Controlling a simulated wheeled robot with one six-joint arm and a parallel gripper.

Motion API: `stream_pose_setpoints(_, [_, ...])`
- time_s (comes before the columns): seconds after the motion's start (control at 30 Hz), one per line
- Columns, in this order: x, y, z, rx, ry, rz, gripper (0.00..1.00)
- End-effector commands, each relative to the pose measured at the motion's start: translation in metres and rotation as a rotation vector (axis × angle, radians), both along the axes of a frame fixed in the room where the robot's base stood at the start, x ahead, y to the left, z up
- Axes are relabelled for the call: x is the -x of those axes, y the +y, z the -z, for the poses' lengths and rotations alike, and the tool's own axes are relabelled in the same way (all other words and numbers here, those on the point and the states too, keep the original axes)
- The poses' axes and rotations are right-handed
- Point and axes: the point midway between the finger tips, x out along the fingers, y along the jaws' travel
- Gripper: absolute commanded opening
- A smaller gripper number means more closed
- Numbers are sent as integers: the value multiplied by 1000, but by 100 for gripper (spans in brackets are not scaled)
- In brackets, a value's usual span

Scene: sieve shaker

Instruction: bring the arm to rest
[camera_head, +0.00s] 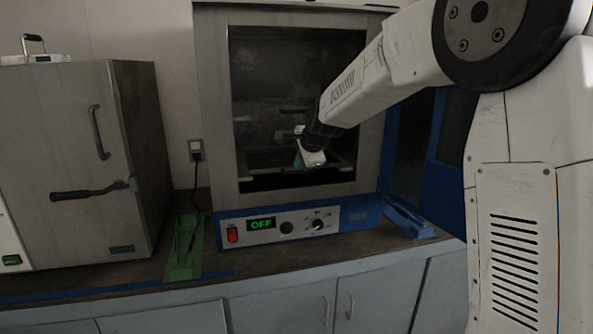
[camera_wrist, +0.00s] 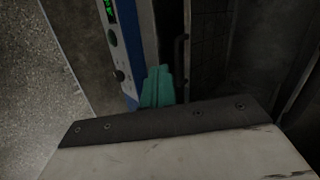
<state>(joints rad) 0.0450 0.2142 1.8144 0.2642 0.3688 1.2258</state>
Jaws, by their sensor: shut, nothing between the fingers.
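My white arm reaches in from the right in the head view and ends in front of the grey and blue machine (camera_head: 210,100). My gripper (camera_head: 299,160) is at the machine's dark front opening, above the control panel. In the wrist view my gripper (camera_wrist: 158,86) shows as teal fingers close together, with nothing held. The control panel (camera_head: 330,216) has a red switch (camera_head: 232,235), a knob (camera_head: 318,225) and a display (camera_head: 261,224) that reads OFF in green. Part of the opening is hidden behind my arm.
A grey oven-like cabinet (camera_head: 75,150) with handles stands to the left. A green stand (camera_head: 184,255) lies on the counter between the two machines. A blue holder (camera_head: 408,220) is at the right. A wall socket (camera_head: 196,150) with a plug is behind. The counter front (camera_head: 280,268) is mostly clear.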

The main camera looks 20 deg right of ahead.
Motion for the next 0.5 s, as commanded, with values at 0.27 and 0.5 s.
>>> stream_pose_setpoints(0.27, [14,-3,-15,1,1,1,0])
stream_pose_setpoints(0.5, [32,0,6,115,84,-154,0])
